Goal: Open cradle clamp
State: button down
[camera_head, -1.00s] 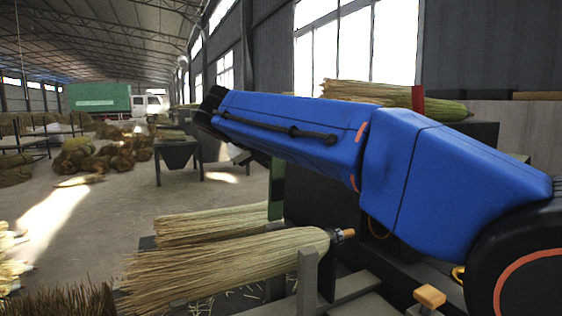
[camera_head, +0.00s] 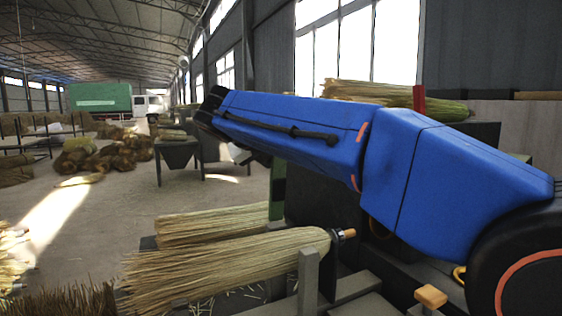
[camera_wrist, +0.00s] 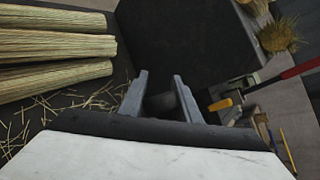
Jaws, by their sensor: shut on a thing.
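My gripper (camera_wrist: 161,84) shows in the wrist view as two grey fingers. They are closed about a dark rounded piece (camera_wrist: 161,104), which may be part of the clamp; its shape is mostly hidden. A yellow-orange handle (camera_wrist: 221,104) lies just right of the fingers, apart from them. In the head view, a broom bundle (camera_head: 225,268) lies in the cradle behind a grey upright (camera_head: 308,280), with a dark collar and an orange tip at its right end. An orange knob (camera_head: 431,296) stands at the lower right.
Several straw bundles (camera_wrist: 52,45) lie left of my gripper in the wrist view, with loose straw. A dark panel (camera_wrist: 185,40) is ahead. A red bar (camera_wrist: 300,68) is at the right. A green post (camera_head: 277,188) stands below my arm in the head view.

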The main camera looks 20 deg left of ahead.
jog(key=shift+s+a+f, duration=0.2)
jog(key=shift+a+f, duration=0.25)
jog(key=shift+f, duration=0.3)
jog(key=c, duration=1.5)
grip_release()
jog(key=shift+c, duration=0.2)
jog(key=shift+o, duration=0.8)
jog(key=shift+a, duration=0.2)
jog(key=shift+d, duration=0.1)
jog(key=shift+w+d+r, duration=0.15)
jog(key=shift+d+r, duration=0.05)
jog(key=s+a+r, duration=0.3)
jog(key=s+r, duration=0.3)
jog(key=r, duration=0.1)
jog(key=s+a+r, duration=0.4)
jog(key=s+r, duration=0.2)
jog(key=r, duration=0.1)
jog(key=shift+a, duration=0.3)
jog(key=shift+r, duration=0.1)
